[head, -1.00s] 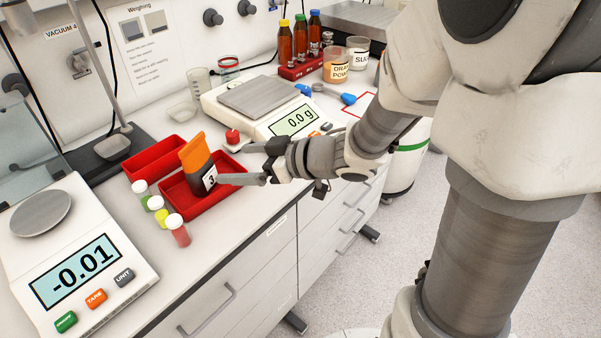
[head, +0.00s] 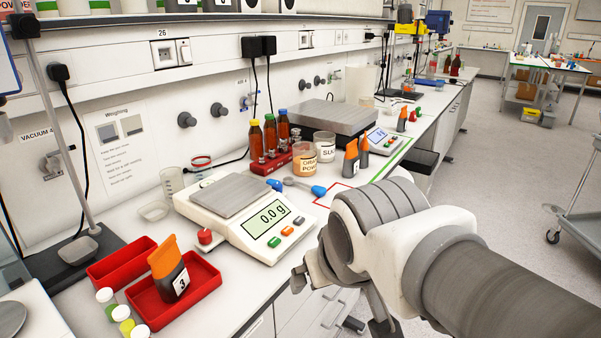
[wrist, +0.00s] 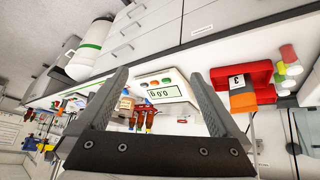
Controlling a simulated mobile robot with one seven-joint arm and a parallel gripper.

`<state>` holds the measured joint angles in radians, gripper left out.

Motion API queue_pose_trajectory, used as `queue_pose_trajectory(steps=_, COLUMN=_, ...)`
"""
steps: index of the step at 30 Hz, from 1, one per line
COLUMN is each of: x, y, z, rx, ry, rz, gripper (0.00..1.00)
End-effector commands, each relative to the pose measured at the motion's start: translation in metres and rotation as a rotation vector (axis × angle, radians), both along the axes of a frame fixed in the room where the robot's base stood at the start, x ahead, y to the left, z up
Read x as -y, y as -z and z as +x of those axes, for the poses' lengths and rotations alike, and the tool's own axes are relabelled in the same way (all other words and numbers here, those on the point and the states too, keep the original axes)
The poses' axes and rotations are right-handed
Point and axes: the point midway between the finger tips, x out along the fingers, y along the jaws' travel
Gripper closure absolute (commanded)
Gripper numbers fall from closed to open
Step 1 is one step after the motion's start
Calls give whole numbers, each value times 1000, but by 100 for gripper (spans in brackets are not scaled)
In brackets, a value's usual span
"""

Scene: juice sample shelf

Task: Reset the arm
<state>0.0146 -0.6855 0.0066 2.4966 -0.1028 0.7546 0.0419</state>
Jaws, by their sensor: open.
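My gripper (head: 340,302) hangs in front of the bench edge, below and right of the balance. In the wrist view my gripper (wrist: 168,74) shows two spread fingers with nothing between them. A dark bottle with an orange cap and a label "3" (head: 172,277) stands in the front red tray (head: 206,291), apart from my gripper. The wrist view also shows this bottle (wrist: 240,95) and its tray (wrist: 258,72), upside down and to the right.
The balance (head: 228,232) reads 0.0 g. Several small capped vials (head: 122,313) stand beside an empty red tray (head: 121,262). Brown bottles in a red rack (head: 276,163), an orange powder jar (head: 303,160) and two orange-capped bottles (head: 356,158) stand farther back. Open floor lies right.

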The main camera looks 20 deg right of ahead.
Motion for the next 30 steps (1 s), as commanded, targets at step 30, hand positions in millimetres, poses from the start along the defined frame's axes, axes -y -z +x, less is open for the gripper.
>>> queue_pose_trajectory(steps=30, x=-18, y=-76, z=-33, rx=-85, ry=-17, rz=82, gripper=0)
